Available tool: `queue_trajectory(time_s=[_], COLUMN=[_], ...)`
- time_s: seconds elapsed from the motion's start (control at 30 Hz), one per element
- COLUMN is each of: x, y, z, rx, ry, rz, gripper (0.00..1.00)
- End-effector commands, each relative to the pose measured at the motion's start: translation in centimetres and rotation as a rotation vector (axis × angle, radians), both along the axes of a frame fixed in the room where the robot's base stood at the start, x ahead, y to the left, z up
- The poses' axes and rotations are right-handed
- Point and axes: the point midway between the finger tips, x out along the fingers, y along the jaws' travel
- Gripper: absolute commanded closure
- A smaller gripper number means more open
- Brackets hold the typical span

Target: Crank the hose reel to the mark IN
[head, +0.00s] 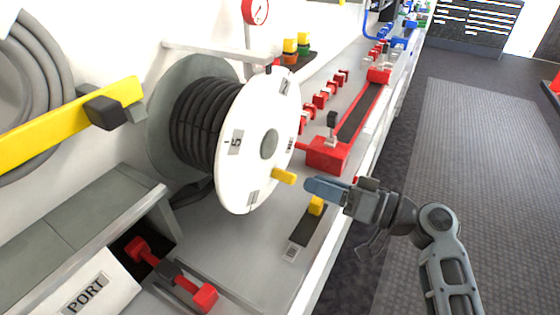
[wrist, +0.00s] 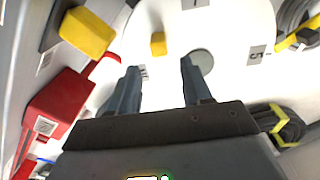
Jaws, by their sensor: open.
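The hose reel (head: 235,178) is a white disc with black hose wound behind it, standing upright on the bench left of centre in the head view. Its face carries small labels, one reading 5; I cannot read a mark IN. A yellow crank knob (head: 285,176) sticks out near the disc's lower right edge. My gripper (head: 308,187) is open and empty, just right of the knob and apart from it. In the wrist view the white disc (wrist: 235,25) fills the upper middle, and the knob (wrist: 158,43) shows between and beyond my open fingers (wrist: 158,75).
A red channel frame (head: 328,155) with a black lever stands behind my gripper. A small yellow block (head: 316,205) on a dark strip sits below it. A yellow bar (head: 70,125) reaches in at left. The floor (head: 480,150) at right is clear.

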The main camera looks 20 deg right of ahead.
Motion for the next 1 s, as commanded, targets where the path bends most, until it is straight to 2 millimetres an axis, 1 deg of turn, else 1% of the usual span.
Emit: queue_trajectory(time_s=[0.33,0.5,0.63,0.87,0.9,1.0], x=[4.0,5.5,6.0,6.1,6.1,6.1], y=[2.9,4.0,4.3,4.4,4.4,4.4], z=[0.2,0.1,0.0,0.0,0.0,0.0], rx=[-0.002,-0.001,-0.002,-0.003,-0.004,-0.003], ry=[-0.001,-0.001,-0.002,-0.001,-0.002,-0.002], rz=[0.004,0.002,0.0,0.001,0.001,0.001], gripper=[0.51,0.51,0.51,0.51,0.52,0.62])
